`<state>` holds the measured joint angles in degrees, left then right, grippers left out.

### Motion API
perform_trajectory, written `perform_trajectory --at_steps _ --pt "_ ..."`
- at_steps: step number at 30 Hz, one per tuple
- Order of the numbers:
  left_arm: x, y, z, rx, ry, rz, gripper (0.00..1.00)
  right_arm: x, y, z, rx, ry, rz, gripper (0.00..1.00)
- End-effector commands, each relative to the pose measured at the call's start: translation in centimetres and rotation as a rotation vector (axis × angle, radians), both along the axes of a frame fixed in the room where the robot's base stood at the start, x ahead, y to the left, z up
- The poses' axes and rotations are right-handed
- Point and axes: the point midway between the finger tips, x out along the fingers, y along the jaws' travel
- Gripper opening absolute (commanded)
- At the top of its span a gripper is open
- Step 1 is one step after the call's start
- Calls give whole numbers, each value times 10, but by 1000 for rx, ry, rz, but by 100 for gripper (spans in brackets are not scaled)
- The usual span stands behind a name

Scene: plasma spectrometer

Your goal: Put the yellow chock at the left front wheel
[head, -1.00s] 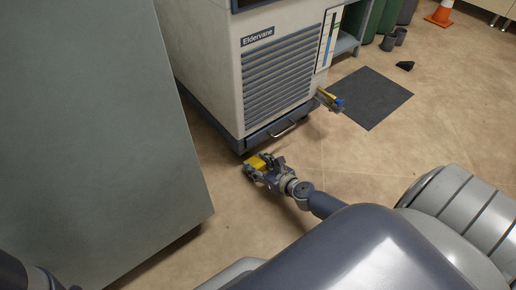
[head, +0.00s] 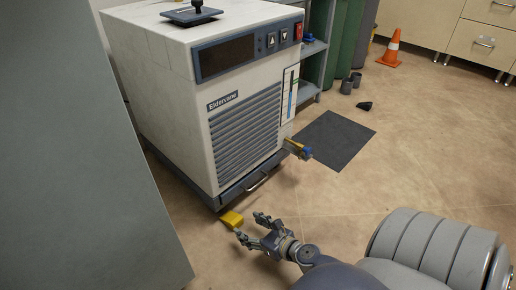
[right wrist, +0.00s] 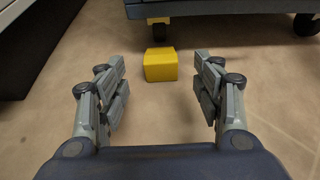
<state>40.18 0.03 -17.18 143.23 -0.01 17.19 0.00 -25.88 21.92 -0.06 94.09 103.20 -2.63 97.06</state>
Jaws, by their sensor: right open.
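The yellow chock (head: 231,219) lies on the floor by the near lower corner of the white Eldervane spectrometer (head: 165,75). In the right wrist view the chock (right wrist: 160,66) is ahead of and between my fingers, directly in front of a dark caster wheel (right wrist: 159,31). I cannot tell whether chock and wheel touch. My right gripper (head: 250,226) is open and empty, low over the floor, with its fingertips short of the chock. A second caster (right wrist: 305,24) shows at the right. My left gripper is not in view.
A large grey cabinet (head: 80,160) stands close on the left. A front handle (head: 257,182) and a yellow-and-blue fitting (head: 299,150) stick out from the spectrometer. A dark mat (head: 335,139) and an orange cone (head: 392,47) are farther right.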

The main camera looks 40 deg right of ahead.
Motion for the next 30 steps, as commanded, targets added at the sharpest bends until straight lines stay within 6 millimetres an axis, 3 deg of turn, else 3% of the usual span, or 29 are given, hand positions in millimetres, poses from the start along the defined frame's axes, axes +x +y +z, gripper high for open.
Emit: perform_trajectory --at_steps 3,9,30 --pt "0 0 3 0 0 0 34 -17 -1 7 1 1 -2 61" --pt "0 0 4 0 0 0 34 -30 -3 13 -1 0 -1 61" --pt "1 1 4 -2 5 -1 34 -32 -3 13 -1 0 0 61"
